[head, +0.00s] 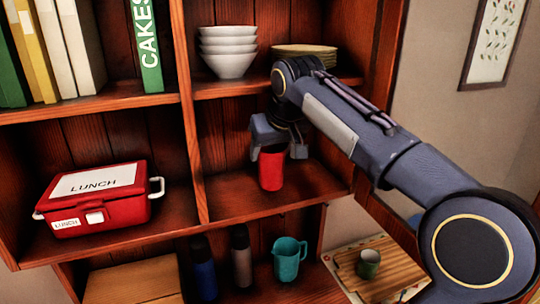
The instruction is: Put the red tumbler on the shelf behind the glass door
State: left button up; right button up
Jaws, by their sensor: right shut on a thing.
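The red tumbler (271,171) is upright inside the middle right compartment of the wooden cabinet. My right gripper (272,150) reaches in from the right and is shut on the tumbler's upper part, with a finger at each side. The tumbler's base is at or just above the shelf board (305,186); I cannot tell whether it touches. No glass door shows clearly across this compartment. My arm hides part of the cabinet's right side. My left gripper is not in view.
A red lunch box (97,198) stands in the compartment to the left, past an upright divider (189,120). White bowls (229,50) and plates (303,50) are on the shelf above. Below are bottles, a teal jug (288,259) and a cup (368,264) on a board.

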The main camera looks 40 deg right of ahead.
jog(key=shift+w+d+f, duration=0.1)
jog(key=shift+w+f, duration=0.2)
jog(key=shift+w, duration=0.05)
jog(key=shift+f, duration=1.45)
jog(key=shift+f, duration=0.2)
jog(key=o, duration=1.2)
jog(key=shift+r, duration=0.15)
